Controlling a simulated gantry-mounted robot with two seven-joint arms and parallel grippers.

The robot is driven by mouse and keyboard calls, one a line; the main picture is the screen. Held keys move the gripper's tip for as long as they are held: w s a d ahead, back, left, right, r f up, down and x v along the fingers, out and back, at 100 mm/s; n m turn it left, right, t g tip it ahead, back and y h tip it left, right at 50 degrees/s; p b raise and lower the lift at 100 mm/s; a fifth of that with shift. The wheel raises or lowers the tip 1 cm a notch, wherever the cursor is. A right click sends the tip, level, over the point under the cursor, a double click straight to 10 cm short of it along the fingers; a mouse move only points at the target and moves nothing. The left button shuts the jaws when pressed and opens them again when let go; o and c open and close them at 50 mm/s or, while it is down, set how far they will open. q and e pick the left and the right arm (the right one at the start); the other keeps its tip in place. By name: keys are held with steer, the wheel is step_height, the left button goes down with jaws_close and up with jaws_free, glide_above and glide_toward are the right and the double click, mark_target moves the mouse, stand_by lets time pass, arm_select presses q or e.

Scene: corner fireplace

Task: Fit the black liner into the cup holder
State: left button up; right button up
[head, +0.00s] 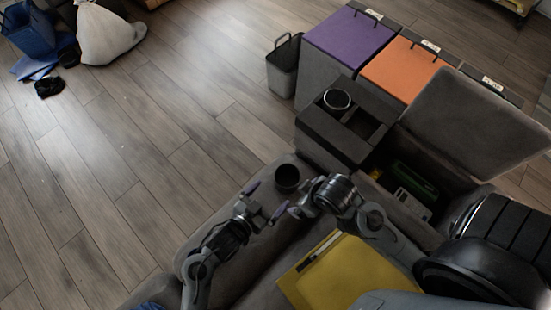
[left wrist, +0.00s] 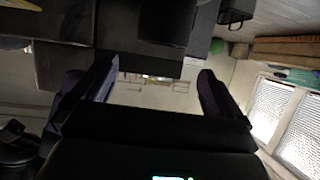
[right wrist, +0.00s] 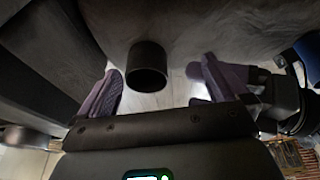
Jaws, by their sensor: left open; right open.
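The black liner (head: 287,178) is a small dark cup, standing open end up on the grey sofa seat; it also shows in the right wrist view (right wrist: 147,80). The cup holder (head: 337,99) is a round, silver-rimmed opening in the dark console behind it. My left gripper (head: 265,200) is open and empty, just left of and in front of the liner. My right gripper (right wrist: 155,85) is open, its purple-padded fingers either side of the liner in its view, not closed on it. In the head view its fingers are partly hidden.
The console (head: 310,122) has a second, square compartment beside the holder. An open storage bay (head: 405,185) with a raised grey lid (head: 475,120) lies to the right. A yellow folder (head: 335,275) with a pen lies in front. Purple- and orange-topped bins stand behind.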

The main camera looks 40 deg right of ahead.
arm_select(q)
steer(key=shift+s+a+r, duration=0.15)
steer(key=shift+a+r, duration=0.1)
steer(key=shift+a, duration=0.3)
